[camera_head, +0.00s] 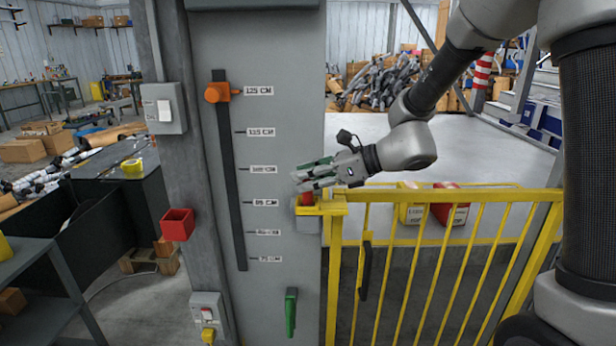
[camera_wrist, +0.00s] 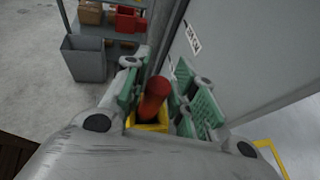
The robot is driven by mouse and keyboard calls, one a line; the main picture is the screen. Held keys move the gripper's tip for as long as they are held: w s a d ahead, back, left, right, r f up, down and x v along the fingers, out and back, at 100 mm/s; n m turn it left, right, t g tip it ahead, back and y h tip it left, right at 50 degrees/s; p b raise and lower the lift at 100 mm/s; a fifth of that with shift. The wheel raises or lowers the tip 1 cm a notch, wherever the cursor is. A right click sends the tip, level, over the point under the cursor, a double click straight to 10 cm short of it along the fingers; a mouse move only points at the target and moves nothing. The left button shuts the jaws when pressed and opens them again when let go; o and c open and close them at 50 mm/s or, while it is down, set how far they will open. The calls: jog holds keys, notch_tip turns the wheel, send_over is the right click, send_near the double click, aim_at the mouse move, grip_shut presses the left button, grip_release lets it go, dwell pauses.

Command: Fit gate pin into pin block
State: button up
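The red gate pin (camera_wrist: 154,98) stands upright in the wrist view, its lower end inside the square yellow pin block (camera_wrist: 150,127). In the head view a short red part of the pin (camera_head: 307,199) shows above the yellow block (camera_head: 306,210), at the gate's left end against the grey column. My gripper (camera_head: 308,175) is just above the block. Its green-padded fingers are apart, one on each side of the pin in the wrist view (camera_wrist: 162,100). I see a gap between fingers and pin. How deep the pin sits is hidden.
The yellow gate (camera_head: 440,195) runs right from the block. The grey column (camera_head: 262,130) carries a height scale with an orange slider (camera_head: 218,92) and a green handle (camera_head: 291,312). A red holder (camera_head: 177,225) hangs on the post at left. Boxes (camera_head: 450,205) stand behind the gate.

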jog(key=shift+o, duration=1.2)
jog(key=shift+d, duration=0.15)
jog(key=v, duration=1.1)
jog(key=shift+d+r, duration=0.15)
jog(key=shift+d, duration=0.2)
jog(key=shift+s, duration=0.15)
